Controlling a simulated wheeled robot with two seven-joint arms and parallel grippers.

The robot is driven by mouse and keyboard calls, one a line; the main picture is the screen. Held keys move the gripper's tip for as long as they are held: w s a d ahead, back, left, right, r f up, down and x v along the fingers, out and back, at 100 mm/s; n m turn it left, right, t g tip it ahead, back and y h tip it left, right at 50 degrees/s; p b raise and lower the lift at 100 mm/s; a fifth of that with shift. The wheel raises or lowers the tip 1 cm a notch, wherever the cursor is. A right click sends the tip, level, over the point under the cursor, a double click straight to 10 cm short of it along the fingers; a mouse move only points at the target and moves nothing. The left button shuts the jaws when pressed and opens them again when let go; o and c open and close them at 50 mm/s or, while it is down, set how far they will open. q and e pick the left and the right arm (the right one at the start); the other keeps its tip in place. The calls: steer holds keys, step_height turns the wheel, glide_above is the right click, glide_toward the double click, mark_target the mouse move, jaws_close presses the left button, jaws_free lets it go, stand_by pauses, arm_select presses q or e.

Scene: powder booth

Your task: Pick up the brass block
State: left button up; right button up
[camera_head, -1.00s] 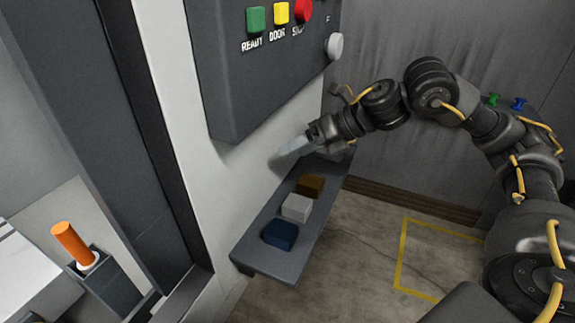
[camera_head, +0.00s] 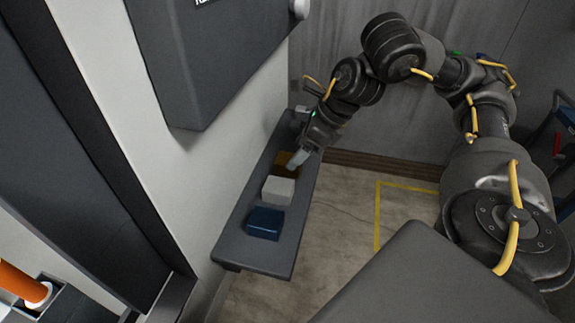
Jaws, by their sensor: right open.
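The brass block (camera_head: 284,160) sits on the dark shelf (camera_head: 258,255), farthest back in a row of three blocks. It is partly hidden by my right gripper (camera_head: 294,163). That gripper is open, with its pale fingers pointing down at the block's right side. I cannot tell whether the fingers touch the block or stand around it. A white block (camera_head: 278,190) is in the middle of the row, and a blue block (camera_head: 265,223) is nearest. My left gripper is out of view.
A grey control box (camera_head: 205,60) hangs on the white wall (camera_head: 130,75) above the shelf's left side. An orange-handled object (camera_head: 20,283) stands at the lower left. The floor (camera_head: 345,215) right of the shelf is clear, with a yellow marking.

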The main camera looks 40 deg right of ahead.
mark_target(289, 159)
steer(key=b+x, duration=0.1)
steer(key=x, duration=0.3)
steer(key=shift+w+f, duration=0.3)
steer(key=shift+w+a+f, duration=0.1)
steer(key=shift+f, duration=0.05)
steer(key=c, duration=0.5)
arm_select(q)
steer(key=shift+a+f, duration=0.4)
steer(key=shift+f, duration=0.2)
arm_select(e)
steer(key=c, duration=0.8)
